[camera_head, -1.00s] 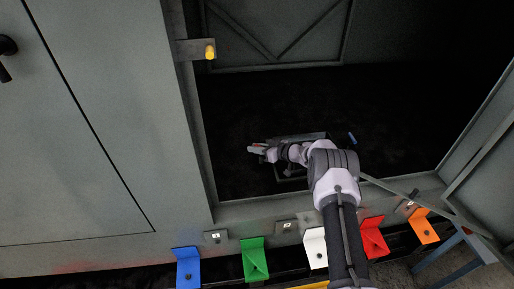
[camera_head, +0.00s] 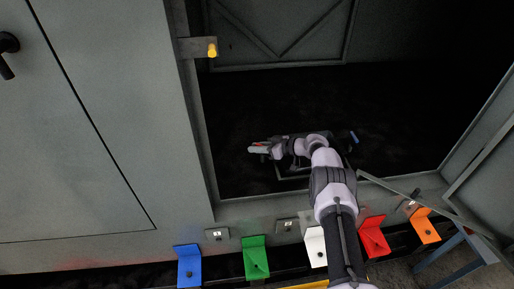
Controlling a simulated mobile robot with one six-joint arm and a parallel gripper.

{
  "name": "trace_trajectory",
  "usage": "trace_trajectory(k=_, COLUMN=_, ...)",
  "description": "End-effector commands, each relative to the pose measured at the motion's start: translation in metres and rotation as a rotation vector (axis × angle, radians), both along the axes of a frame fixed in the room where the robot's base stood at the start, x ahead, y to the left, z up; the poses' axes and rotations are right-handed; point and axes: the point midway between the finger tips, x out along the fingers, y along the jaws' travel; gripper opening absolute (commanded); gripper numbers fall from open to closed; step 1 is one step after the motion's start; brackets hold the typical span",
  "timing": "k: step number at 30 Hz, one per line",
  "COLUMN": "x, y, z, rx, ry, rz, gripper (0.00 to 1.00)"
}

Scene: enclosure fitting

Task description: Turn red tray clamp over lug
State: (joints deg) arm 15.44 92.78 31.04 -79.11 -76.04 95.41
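A small red piece (camera_head: 261,145), likely the red tray clamp, shows at the left end of a dark tray (camera_head: 292,177) inside the enclosure. My gripper (camera_head: 256,149) is right at this red piece, reaching in from the right along the tray. Its fingers are too small and dark to tell whether they are open or shut, or touching the clamp. The lug cannot be made out. My wrist and forearm cover much of the tray. A small blue piece (camera_head: 353,137) shows at the tray's right end.
Blue (camera_head: 188,265), green (camera_head: 255,258), white (camera_head: 316,247), red (camera_head: 373,236) and orange (camera_head: 424,226) brackets line the front sill. The enclosure's dark floor around the tray looks clear. A grey bar (camera_head: 400,190) crosses the right front.

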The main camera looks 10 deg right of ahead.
Motion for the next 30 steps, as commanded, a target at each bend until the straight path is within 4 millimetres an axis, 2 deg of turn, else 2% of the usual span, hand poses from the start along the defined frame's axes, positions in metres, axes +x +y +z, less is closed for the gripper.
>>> trace_trajectory(k=1, x=0.000, y=0.001, z=-0.001, rx=0.000, ry=0.002, rz=0.001, gripper=0.30)
trace_trajectory(k=2, x=0.000, y=0.001, z=-0.001, rx=0.000, ry=0.002, rz=0.001, gripper=0.36)
trace_trajectory(k=11, x=0.000, y=-0.001, z=0.001, rx=0.000, ry=-0.001, rz=-0.002, gripper=0.36)
trace_trajectory(k=14, x=-0.003, y=-0.007, z=0.005, rx=0.001, ry=0.000, rz=-0.004, gripper=0.36)
trace_trajectory(k=17, x=-0.011, y=-0.021, z=0.015, rx=0.000, ry=0.001, rz=-0.006, gripper=0.36)
trace_trajectory(k=30, x=-0.071, y=-0.114, z=0.058, rx=0.000, ry=0.000, rz=-0.005, gripper=0.36)
